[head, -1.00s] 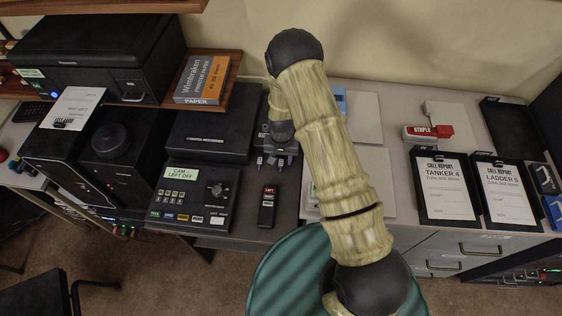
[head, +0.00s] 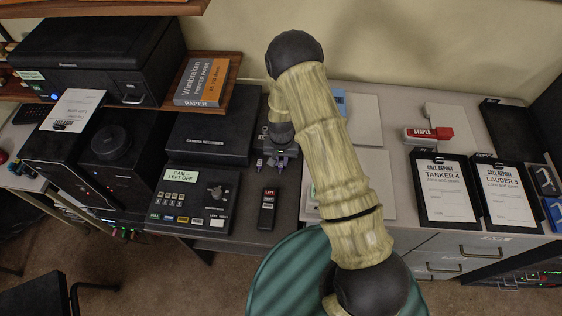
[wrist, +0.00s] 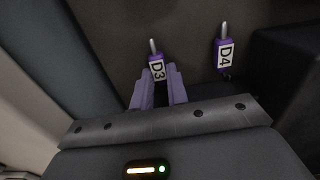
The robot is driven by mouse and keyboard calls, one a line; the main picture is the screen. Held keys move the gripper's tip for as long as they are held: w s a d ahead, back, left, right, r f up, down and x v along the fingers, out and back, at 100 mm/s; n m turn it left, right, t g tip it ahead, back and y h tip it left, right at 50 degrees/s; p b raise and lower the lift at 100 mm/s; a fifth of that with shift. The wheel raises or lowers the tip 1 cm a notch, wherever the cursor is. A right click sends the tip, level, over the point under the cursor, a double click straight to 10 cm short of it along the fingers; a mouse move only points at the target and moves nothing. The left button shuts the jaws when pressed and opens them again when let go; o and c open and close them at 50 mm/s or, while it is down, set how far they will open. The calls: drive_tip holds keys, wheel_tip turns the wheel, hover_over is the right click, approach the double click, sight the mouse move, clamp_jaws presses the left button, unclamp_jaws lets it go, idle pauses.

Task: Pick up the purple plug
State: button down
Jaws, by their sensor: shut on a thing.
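A purple plug labelled D3 (wrist: 156,68), with a metal pin at its tip, is between my gripper's fingers in the wrist view. My gripper (wrist: 160,78) has purple fingers and is shut on this plug. A second purple plug labelled D4 (wrist: 223,52) stands apart to the right, outside the fingers. In the head view, my gripper (head: 270,160) is low at the desk among small purple shapes, in front of the black recorder box. The plugs' labels are too small to read there, and I cannot tell whether the held plug touches the surface.
A console with a display (head: 184,200) and a dark handset (head: 267,209) are close by. Two call report clipboards (head: 448,205) and a red stapler box (head: 428,133) lie to the right. A green chair (head: 285,275) stands in front.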

sight(281, 162)
wheel_tip(281, 162, up, 10)
drive_tip(key=b, duration=0.2)
idle(0.8)
